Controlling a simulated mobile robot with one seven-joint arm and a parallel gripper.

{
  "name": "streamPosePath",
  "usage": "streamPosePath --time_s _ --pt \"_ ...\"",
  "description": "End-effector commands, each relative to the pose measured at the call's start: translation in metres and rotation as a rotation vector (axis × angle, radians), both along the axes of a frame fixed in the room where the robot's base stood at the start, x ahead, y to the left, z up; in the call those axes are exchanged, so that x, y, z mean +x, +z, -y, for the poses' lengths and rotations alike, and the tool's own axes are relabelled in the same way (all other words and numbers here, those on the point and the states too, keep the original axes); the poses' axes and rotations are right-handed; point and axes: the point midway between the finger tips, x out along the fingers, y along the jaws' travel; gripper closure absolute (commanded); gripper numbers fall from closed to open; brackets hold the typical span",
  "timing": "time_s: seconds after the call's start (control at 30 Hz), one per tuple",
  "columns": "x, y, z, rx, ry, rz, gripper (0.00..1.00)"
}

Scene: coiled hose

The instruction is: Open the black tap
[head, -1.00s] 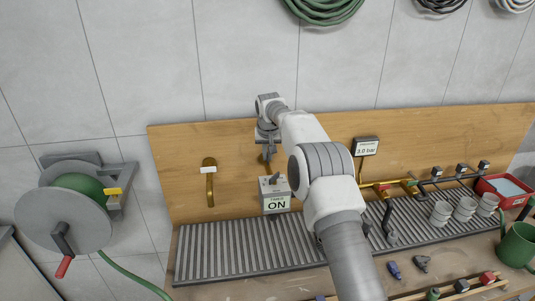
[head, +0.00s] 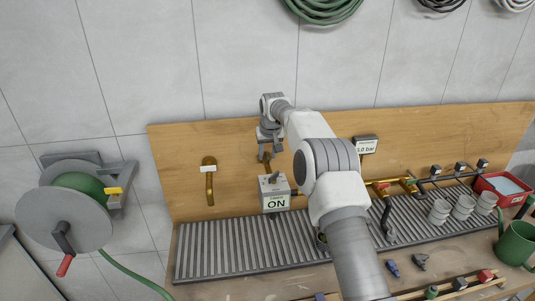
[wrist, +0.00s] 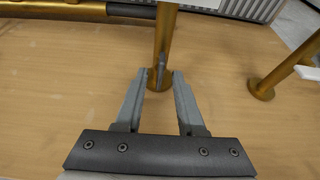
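My gripper (head: 267,150) is close to the wooden board, above the box marked ON. In the wrist view my gripper (wrist: 158,80) is open, with its two fingers on either side of a brass pipe (wrist: 165,40) that meets the board. A thin grey piece lies along that pipe between the fingertips. I see no clear grip on anything. A dark tap-like fitting (head: 388,222) stands on the ribbed tray to the right of my arm. I cannot tell for sure which fitting is the black tap.
The ON box (head: 275,191) sits just below my gripper. A labelled brass tap (head: 209,185) is to its left. Cups (head: 463,209), a red tray (head: 484,186) and a green watering can (head: 516,244) stand at right. A hose reel (head: 62,219) is at far left.

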Motion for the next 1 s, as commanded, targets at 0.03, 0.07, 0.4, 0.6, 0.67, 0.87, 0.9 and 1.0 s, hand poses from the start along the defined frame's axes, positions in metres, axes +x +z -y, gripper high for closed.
streamPosePath --time_s 0.03,0.07,0.4,0.6,0.67,0.87,0.9,1.0 --pt "0.000 0.001 0.000 0.000 0.000 0.000 0.61" --pt "0.000 0.001 0.000 0.000 0.000 0.000 0.61" --pt "-0.017 0.045 0.004 0.001 0.000 0.005 0.61" --pt "-0.036 0.090 0.008 0.001 -0.001 0.005 0.61" --pt "-0.042 0.104 0.009 0.001 0.000 0.004 0.61" --pt "-0.057 0.141 0.013 0.000 0.000 0.002 0.61" --pt "-0.058 0.146 0.013 0.001 0.000 0.003 0.61" --pt "-0.062 0.155 0.014 0.000 0.000 0.001 0.61"
